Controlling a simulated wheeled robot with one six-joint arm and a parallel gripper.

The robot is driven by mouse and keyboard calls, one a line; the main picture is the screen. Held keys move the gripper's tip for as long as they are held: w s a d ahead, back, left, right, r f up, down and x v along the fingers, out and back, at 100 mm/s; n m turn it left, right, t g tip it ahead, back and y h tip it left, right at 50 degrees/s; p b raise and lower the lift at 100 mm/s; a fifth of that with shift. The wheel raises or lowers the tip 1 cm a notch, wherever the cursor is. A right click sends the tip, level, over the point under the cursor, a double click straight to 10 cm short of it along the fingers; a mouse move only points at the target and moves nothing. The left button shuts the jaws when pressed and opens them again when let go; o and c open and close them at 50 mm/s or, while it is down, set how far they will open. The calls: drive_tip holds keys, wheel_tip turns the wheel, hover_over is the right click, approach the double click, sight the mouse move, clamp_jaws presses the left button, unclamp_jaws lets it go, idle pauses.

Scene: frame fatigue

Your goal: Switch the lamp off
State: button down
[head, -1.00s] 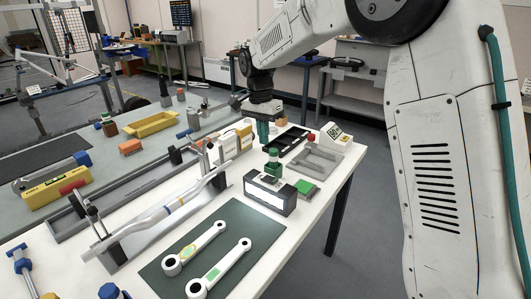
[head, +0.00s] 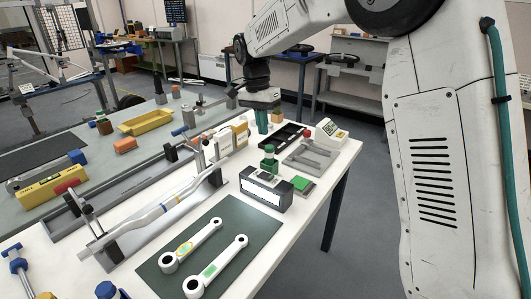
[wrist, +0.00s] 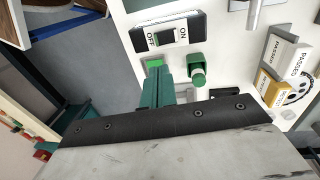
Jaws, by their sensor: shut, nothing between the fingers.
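The lamp (head: 266,191) is a dark box with a bright white front panel, standing on the white bench beside the dark green mat. In the wrist view the lamp's top (wrist: 168,36) shows a rocker switch (wrist: 165,38) between the words OFF and ON. My gripper (head: 262,128) hangs with its green fingers pointing down, behind the lamp and above the bench. In the wrist view my gripper (wrist: 157,88) has its fingers together and empty, short of the switch in the picture. Which side of the rocker is pressed is not clear.
A green-capped bottle (head: 269,160) stands right behind the lamp, close to the fingers. A green block (head: 303,185) and a grey tray (head: 310,156) lie to its right. A black tray (head: 285,137) and a clamped tube (head: 165,208) are nearby.

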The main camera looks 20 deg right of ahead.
sight(269, 175)
drive_tip(key=f, duration=0.4)
drive_tip(key=s+f, duration=0.1)
drive_tip(key=f, duration=0.4)
drive_tip(key=d+f, duration=0.1)
drive_tip(key=f, duration=0.3)
drive_tip(key=shift+s+d+f, duration=0.1)
drive_tip(key=shift+s+f, duration=0.15)
drive_tip(key=shift+f, duration=0.1)
